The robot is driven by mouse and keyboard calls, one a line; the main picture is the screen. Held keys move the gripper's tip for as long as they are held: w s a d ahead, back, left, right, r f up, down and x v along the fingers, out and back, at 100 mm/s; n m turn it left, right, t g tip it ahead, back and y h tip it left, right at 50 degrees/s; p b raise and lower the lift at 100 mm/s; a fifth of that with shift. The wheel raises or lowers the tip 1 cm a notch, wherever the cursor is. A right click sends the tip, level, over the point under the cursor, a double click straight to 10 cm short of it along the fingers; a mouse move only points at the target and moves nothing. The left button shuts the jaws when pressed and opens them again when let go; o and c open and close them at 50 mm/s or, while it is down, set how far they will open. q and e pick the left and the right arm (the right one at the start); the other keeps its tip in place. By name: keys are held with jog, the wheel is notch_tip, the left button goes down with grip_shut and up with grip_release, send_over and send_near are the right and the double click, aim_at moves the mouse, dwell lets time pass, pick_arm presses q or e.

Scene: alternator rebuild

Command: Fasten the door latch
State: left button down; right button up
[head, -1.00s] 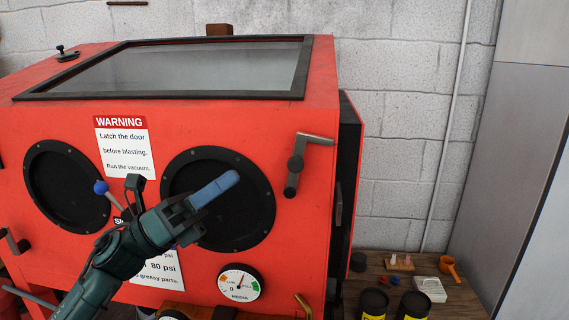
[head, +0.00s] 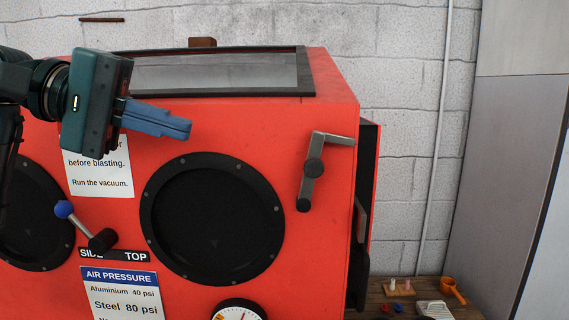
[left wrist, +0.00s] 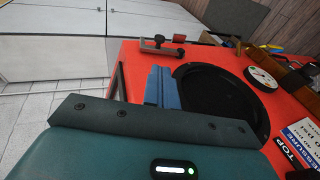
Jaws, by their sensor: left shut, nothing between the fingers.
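The door latch (head: 311,172) is a grey crank-shaped handle on the cabinet's red front, near its right edge. Its upper bar points right toward the corner and its lower end hangs down. It also shows in the left wrist view (left wrist: 160,47), beyond the fingers. The dark door (head: 364,205) is on the cabinet's right side, seen edge-on; I cannot tell how tightly it sits. My left gripper (head: 187,128) is shut and empty, in front of the cabinet's upper front, left of the latch and apart from it. Its blue fingers (left wrist: 162,88) point toward the latch side. My right gripper is not in view.
The red blast cabinet (head: 335,110) has round black glove ports (head: 213,218) and a blue-tipped selector lever (head: 82,224). A wooden bench (head: 400,296) with small items stands at the lower right. The space before the latch is clear.

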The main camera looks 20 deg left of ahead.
aim_at(306, 165)
pick_arm(q)
jog(key=shift+d, duration=0.1)
jog(key=p+x, duration=0.2)
jog(key=x, duration=1)
jog(key=shift+w+d, duration=0.1)
jog(key=shift+d, duration=0.2)
jog(key=shift+w+d+f, duration=0.15)
jog(key=shift+d, duration=0.15)
jog(key=shift+w+d+f, duration=0.15)
jog(key=shift+d, duration=0.1)
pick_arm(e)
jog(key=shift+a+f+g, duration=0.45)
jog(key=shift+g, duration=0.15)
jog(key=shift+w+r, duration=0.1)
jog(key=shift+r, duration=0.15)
